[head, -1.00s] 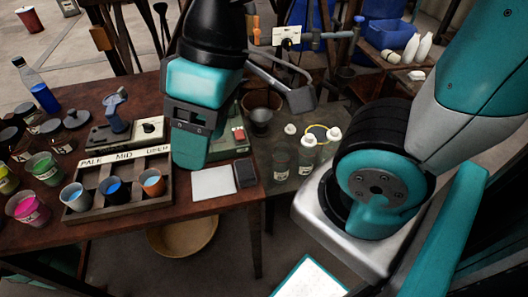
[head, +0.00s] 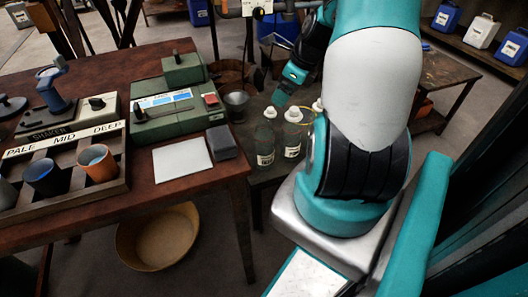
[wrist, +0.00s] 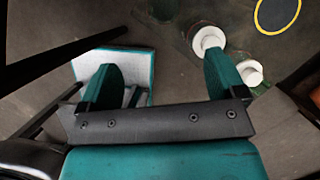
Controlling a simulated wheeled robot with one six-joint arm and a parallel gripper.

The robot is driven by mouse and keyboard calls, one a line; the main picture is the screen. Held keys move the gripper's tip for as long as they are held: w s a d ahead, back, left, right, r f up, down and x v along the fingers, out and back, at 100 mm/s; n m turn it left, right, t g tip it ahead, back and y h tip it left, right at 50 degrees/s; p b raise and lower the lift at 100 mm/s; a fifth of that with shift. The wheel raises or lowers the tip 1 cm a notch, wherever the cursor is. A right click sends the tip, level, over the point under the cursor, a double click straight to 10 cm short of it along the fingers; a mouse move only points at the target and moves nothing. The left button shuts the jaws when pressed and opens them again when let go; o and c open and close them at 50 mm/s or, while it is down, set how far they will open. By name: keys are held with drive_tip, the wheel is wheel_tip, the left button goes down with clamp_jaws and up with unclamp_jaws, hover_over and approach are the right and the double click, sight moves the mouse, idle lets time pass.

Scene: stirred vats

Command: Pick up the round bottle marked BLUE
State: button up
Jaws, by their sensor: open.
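Two clear, greenish round bottles with white caps, a left one (head: 265,142) and a right one (head: 293,138), stand upright on a low dark stand beside the table. Their small labels are too small to read, so I cannot tell which is marked BLUE. A third white cap (head: 317,105) shows behind them, its bottle mostly hidden by my arm. My gripper (head: 281,97) is open and empty, above and behind the bottles. In the wrist view, one white cap (wrist: 208,40) is near the right finger of my gripper (wrist: 165,84); another cap (wrist: 250,73) is farther right.
A yellow ring (wrist: 278,14) lies near the bottles. The wooden table (head: 205,190) at left holds a green device (head: 175,112), a white pad (head: 182,160), a dark block (head: 222,142) and a cup rack (head: 95,195). A tan basin (head: 158,238) is on the floor.

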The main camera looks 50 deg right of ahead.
drive_tip(key=b, duration=0.3)
approach(264, 123)
drive_tip(key=x, duration=0.4)
drive_tip(key=shift+s+a+f, duration=0.25)
drive_tip(key=shift+a+f, duration=0.05)
drive_tip(key=shift+a, duration=0.05)
drive_tip(key=shift+d+b+x, duration=0.15)
drive_tip(key=shift+b+x, duration=0.1)
drive_tip(key=shift+x, duration=1.25)
drive_tip(key=shift+d+b+x, duration=0.15)
drive_tip(key=shift+b+x, duration=0.05)
drive_tip(key=shift+x, duration=1.35)
drive_tip(key=shift+w+r, duration=0.1)
drive_tip(key=shift+w, duration=0.1)
drive_tip(key=shift+c, duration=0.4)
drive_tip(key=c, duration=1.5)
